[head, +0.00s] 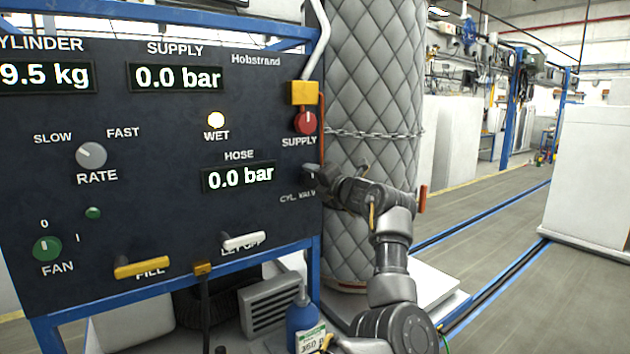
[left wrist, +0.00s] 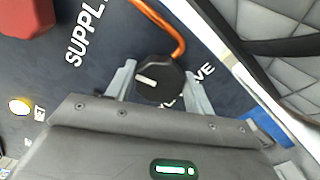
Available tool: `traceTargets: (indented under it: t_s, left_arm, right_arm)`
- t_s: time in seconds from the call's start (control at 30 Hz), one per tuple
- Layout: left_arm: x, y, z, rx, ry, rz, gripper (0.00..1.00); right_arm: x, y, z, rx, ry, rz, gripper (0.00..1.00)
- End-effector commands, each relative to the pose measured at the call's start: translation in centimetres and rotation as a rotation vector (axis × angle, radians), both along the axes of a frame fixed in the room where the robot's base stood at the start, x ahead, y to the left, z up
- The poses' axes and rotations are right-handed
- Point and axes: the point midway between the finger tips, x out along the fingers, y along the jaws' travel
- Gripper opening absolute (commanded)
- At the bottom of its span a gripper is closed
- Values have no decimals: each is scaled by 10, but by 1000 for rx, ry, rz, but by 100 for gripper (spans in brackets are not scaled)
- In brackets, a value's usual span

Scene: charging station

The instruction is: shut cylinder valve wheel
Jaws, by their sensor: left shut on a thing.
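The cylinder valve wheel (head: 309,170) is a small dark round knob at the right edge of the panel, above the CYL. VALVE label. It shows larger in the left wrist view (left wrist: 160,78), black with a pale pointer mark. My left gripper (head: 320,174) reaches it from the right. In the left wrist view its two fingers (left wrist: 159,86) stand on either side of the wheel, shut on it. The fingers partly cover the wheel in the head view. My right gripper is in neither view.
The red SUPPLY knob (head: 305,123) is just above the wheel. A chained, quilted cylinder (head: 365,75) stands close behind my gripper.

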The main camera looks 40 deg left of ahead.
Motion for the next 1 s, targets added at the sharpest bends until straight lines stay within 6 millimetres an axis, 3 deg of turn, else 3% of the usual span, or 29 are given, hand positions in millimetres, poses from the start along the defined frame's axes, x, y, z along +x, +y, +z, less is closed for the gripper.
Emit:
traceTargets:
  t_s: [0.4,0.97,1.0]
  left_arm:
    - [1,0,-1,51,169,-1,30]
    - [1,0,-1,59,194,-1,30]
    - [1,0,-1,59,194,-1,58]
  right_arm:
    - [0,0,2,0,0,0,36]
    - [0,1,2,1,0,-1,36]
    - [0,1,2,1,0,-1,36]
